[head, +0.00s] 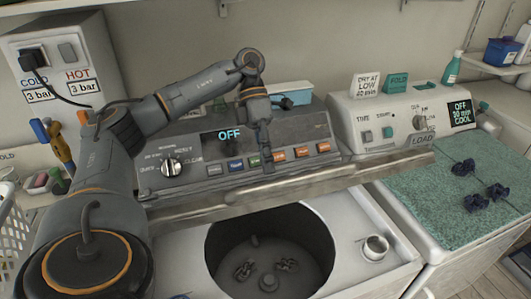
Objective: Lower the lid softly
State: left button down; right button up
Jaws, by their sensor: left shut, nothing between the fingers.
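The washer's lid (300,187) is raised over the back of the round tub opening and shows as a long, narrow metal strip, seen nearly edge-on. The washer's tub (267,279) is open below it, with small dark lumps at the bottom. My left gripper (267,165) points down in front of the control panel, shut and empty, its tip just above or behind the lid's upper edge. I cannot tell whether it touches the lid. My right gripper is out of view.
The control panel (235,137) with a dial and colored buttons stands behind the lid. At right, a dryer (408,115) has a green speckled top (440,215) with dark blue pieces on it. A round cup-like dispenser (376,247) sits right of the tub. A white basket (12,235) is at far left.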

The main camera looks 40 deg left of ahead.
pick_arm(q)
jog(key=shift+w+d+f, duration=0.1)
jog(key=shift+d+f, duration=0.1)
jog(key=shift+f, duration=0.25)
jog(key=shift+d, duration=0.1)
jog(key=shift+s+d+f+b, duration=0.2)
jog(key=shift+f+b, duration=0.15)
jog(key=shift+b, duration=0.1)
jog(key=shift+s+d+f+b, duration=0.25)
jog(key=shift+d+f+b, duration=0.2)
jog(key=shift+f, duration=0.1)
jog(key=shift+b+x, duration=0.75)
jog(key=shift+x, duration=0.45)
jog(key=shift+d+f, duration=0.1)
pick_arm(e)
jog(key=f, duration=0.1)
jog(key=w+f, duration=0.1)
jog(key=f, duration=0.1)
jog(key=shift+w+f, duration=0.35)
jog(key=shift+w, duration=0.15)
